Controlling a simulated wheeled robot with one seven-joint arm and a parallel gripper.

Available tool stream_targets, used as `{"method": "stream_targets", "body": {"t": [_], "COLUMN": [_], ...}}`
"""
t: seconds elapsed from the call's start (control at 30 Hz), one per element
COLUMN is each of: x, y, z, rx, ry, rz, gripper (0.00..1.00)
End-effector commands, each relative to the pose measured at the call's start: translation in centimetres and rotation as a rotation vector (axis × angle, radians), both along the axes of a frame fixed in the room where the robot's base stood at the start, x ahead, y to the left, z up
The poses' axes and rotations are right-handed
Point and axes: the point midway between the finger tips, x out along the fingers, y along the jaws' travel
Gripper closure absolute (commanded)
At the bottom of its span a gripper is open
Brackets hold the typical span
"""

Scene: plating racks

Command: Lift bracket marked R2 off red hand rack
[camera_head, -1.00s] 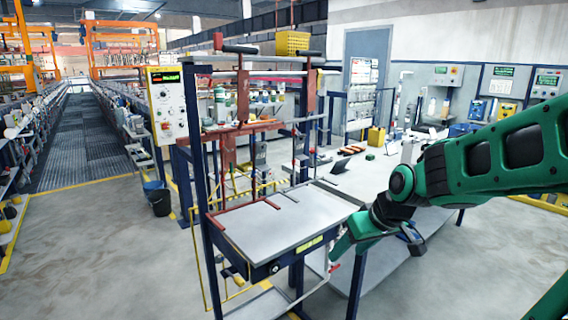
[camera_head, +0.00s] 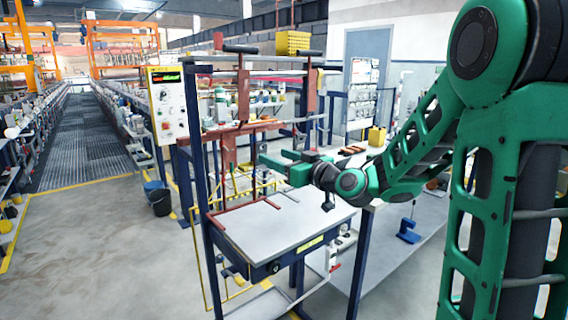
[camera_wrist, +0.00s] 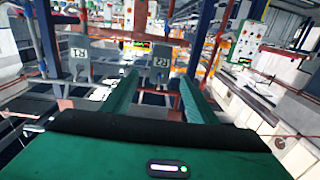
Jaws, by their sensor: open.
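The red hand rack (camera_head: 243,95) hangs in the blue frame over the white table. In the wrist view, a grey bracket (camera_wrist: 160,62) whose small marking looks like R2 hangs below the rack's red bar (camera_wrist: 120,36). A second grey bracket (camera_wrist: 78,62), its marking hard to read, hangs to the left. My gripper (camera_wrist: 158,78) is open and empty, its green fingers pointing at the R2 bracket, which appears beyond and between the tips. In the head view my gripper (camera_head: 273,158) is beside the rack above the table. I cannot pick out the brackets there.
The white tabletop (camera_head: 290,225) below my gripper is mostly clear, with red rods at its left edge. The frame's blue post (camera_head: 200,190) stands at left. A control box (camera_head: 168,105) stands behind, and a bench (camera_head: 385,190) lies to the right.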

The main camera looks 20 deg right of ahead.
Motion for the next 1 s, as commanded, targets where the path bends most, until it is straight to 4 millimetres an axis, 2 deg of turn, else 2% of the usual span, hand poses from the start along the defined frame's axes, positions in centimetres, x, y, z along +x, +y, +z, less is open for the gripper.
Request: {"method": "stream_targets", "body": {"t": [0.2,0.43,0.63,0.93,1.0], "x": [3.6,6.4,7.5,7.6,7.6], "y": [1.5,2.5,2.8,2.9,2.9], "z": [-0.1,-0.1,-0.1,-0.1,-0.1], "rx": [0.0,-0.002,-0.001,0.0,0.0], "ry": [0.001,0.002,0.002,0.002,0.002], "rz": [0.004,0.002,0.001,0.001,0.001], "gripper": [0.47,0.47,0.47,0.47,0.64]}}
